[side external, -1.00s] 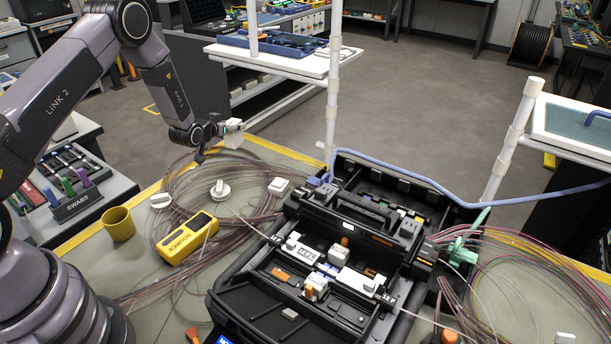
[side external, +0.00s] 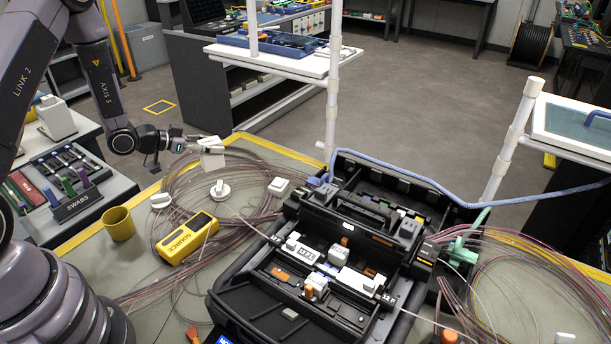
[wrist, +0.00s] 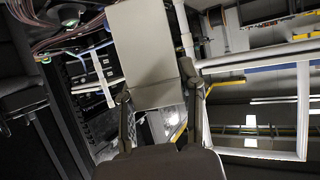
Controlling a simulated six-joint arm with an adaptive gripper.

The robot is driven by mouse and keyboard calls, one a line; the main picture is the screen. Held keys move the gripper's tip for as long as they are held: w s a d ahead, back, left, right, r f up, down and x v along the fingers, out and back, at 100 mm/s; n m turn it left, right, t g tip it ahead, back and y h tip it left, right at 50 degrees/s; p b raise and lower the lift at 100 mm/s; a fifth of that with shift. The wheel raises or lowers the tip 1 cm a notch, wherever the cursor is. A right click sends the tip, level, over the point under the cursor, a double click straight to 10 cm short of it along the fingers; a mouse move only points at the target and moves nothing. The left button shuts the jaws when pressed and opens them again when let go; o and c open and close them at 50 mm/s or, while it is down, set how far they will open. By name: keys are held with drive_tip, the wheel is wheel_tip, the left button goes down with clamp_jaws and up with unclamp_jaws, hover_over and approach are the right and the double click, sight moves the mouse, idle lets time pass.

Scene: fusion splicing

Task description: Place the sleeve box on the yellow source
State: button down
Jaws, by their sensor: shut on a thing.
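The yellow source (side external: 187,238), a small box with a dark screen and SOURCE lettering, lies on the bench mat beside the fibre coils. My gripper (side external: 194,145) is above the far left part of the bench, beyond the source. It is shut on a pale, blocky sleeve box (side external: 212,156), held tilted above the coils and apart from the source. In the wrist view the sleeve box (wrist: 145,55) shows as a pale grey block rising between the two fingers of my gripper (wrist: 161,105). The source is not clearly seen in the wrist view.
A yellow cup (side external: 119,224) stands left of the source. A white round reel (side external: 220,190) and small white blocks lie among the fibre coils (side external: 255,172). The open black splicer case (side external: 255,300) fills the middle. A swab tray (side external: 75,200) is at left.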

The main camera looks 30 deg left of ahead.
drive_tip(key=s+d+m+g+h, duration=0.4)
drive_tip(key=s+m+g+h, duration=0.35)
drive_tip(key=s, duration=0.65)
drive_tip(key=m, duration=0.1)
hover_over(189, 231)
drive_tip(key=shift+t+y, duration=0.25)
drive_tip(key=shift+f, duration=3.95)
drive_tip(key=c, duration=0.7)
unclamp_jaws()
drive_tip(key=shift+f, duration=0.15)
